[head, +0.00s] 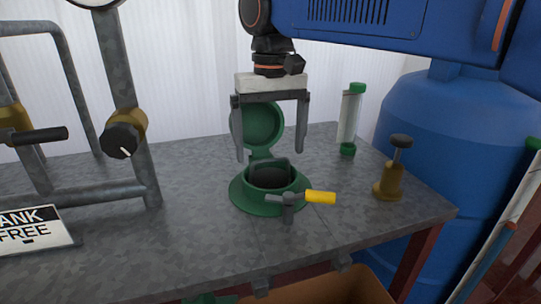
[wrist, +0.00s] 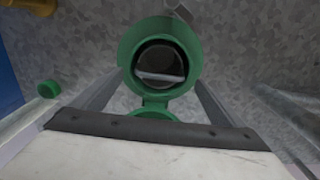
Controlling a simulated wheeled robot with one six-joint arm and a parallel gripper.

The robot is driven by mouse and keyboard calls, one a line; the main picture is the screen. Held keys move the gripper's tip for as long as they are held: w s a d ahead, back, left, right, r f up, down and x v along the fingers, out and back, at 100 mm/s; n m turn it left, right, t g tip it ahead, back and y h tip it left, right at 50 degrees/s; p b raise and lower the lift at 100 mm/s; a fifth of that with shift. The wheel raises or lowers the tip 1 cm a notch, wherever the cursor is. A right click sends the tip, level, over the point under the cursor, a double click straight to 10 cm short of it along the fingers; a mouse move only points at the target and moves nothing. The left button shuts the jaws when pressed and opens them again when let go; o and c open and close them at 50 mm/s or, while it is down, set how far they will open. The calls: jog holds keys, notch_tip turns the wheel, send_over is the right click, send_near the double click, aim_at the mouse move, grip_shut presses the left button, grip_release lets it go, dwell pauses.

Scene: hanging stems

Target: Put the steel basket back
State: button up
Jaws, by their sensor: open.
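A green strainer housing (head: 240,191) stands on the grey bench, with its round green lid (head: 262,126) swung open behind the mouth. The steel basket (head: 270,175) appears as a dark cup inside the mouth. In the wrist view a pale bar, which looks like its handle, crosses the dark round opening (wrist: 160,76) inside the green ring (wrist: 128,52). I cannot tell how deep it sits. My gripper (head: 269,154) points down over the housing, its fingers open wide and apart on either side of the lid, holding nothing. The fingers also show in the wrist view (wrist: 156,88).
A yellow-handled valve (head: 320,197) sits at the housing's front. A brass plunger (head: 388,182) and a green-capped clear tube (head: 350,118) stand to the right. Grey pipework (head: 125,70) and a sign (head: 32,230) are left. A blue tank (head: 435,110) is behind right. Bench between is clear.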

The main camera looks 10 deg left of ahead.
notch_tip(320, 180, up, 9)
jog(key=shift+f, duration=0.15)
dwell(0.4)
